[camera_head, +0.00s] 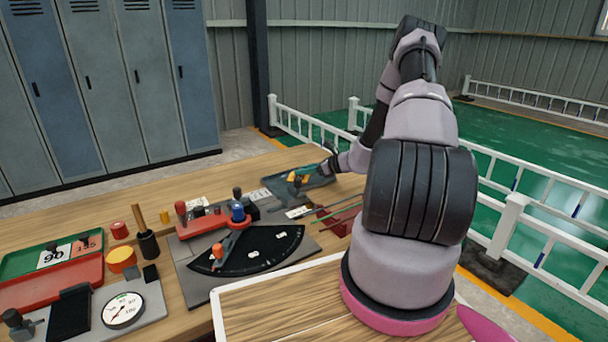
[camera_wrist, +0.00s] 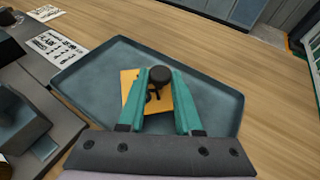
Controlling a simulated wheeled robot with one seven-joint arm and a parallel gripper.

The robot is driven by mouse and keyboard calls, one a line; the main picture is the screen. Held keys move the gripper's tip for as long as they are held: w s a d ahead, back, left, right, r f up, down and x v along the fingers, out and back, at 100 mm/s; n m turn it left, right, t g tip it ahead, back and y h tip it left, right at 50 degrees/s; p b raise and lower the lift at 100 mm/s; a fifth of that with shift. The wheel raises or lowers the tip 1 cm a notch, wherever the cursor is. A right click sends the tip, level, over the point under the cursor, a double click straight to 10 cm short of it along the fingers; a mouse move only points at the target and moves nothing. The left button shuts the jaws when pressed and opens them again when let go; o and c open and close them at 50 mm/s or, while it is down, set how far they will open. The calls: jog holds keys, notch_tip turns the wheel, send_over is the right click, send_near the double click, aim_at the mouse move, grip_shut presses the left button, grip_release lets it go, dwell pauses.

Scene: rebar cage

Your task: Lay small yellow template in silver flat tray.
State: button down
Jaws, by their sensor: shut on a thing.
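The small yellow template (camera_wrist: 130,88) is a flat piece with dark markings and a black knob (camera_wrist: 160,75). My gripper (camera_wrist: 160,85) has teal fingers, shut on the knob from either side. The flat tray (camera_wrist: 95,78) looks blue-grey, with a low raised rim. The template is over the tray floor, inside the rim in the wrist view; whether it touches the floor cannot be told. In the head view the tray (camera_head: 277,184) lies at the table's far side, with the yellow template (camera_head: 297,178) small above it. My fingers partly cover the template.
Printed cards (camera_wrist: 58,46) lie left of the tray. A bending fixture with a black sector plate (camera_head: 255,250) stands nearer in the head view. A red tray (camera_head: 60,285), a green tray (camera_head: 30,262) and a dial gauge (camera_head: 123,311) are at left. Wood beyond the tray is clear.

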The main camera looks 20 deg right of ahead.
jog(key=shift+f, duration=0.65)
jog(key=shift+f, duration=0.1)
jog(key=c, duration=0.6)
grip_release()
